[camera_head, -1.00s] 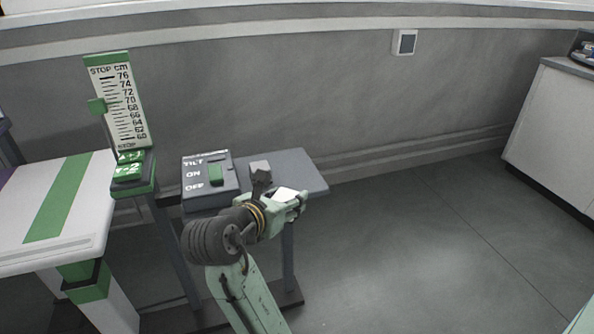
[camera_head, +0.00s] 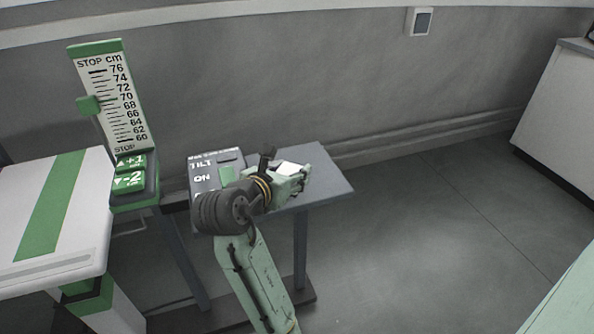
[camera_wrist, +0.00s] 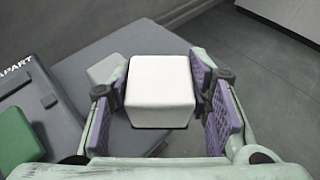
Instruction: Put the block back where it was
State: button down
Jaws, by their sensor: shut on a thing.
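My gripper (camera_head: 302,178) is over the grey side table in the head view. It is shut on a white block (camera_head: 291,168). In the wrist view the white block (camera_wrist: 160,92) sits between the purple-padded fingers of my gripper (camera_wrist: 165,108), above the grey table top (camera_wrist: 150,42). The contact of the block's underside with anything cannot be seen. A grey block or raised piece (camera_wrist: 103,68) shows on the table just behind and left of the white block in the wrist view. In the head view my arm hides that spot.
A tilt switch box (camera_head: 203,172) with a green switch stands on the table's left part; my arm covers some of it. The table's right part (camera_head: 325,180) is bare. A white-and-green column top (camera_head: 85,215) and a centimetre scale (camera_head: 112,100) stand left.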

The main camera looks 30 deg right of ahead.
jog(key=w+d, duration=0.1)
jog(key=d, duration=0.3)
jog(key=w+d+p, duration=0.1)
jog(key=w+d, duration=0.1)
jog(key=d, duration=0.2)
jog(key=w+d+f+p, duration=0.1)
jog(key=w+d, duration=0.1)
jog(key=d, duration=0.3)
jog(key=shift+w, duration=0.2)
jog(key=shift+f+p, duration=0.5)
jog(key=shift+f, duration=1.2)
jog(key=shift+f, duration=0.15)
jog(key=c, duration=1.3)
grip_release()
jog(key=shift+a+f, duration=0.1)
jog(key=shift+f, duration=0.15)
jog(key=o, duration=0.5)
jog(key=shift+c, duration=0.2)
jog(key=shift+r, duration=0.1)
jog(key=shift+a+r, duration=0.1)
jog(key=shift+r, duration=0.1)
jog(key=b+v, duration=0.1)
jog(key=v, duration=1)
jog(key=shift+s+a+r+b, duration=0.15)
jog(key=shift+s+a+b, duration=0.1)
jog(key=shift+a+b, duration=0.05)
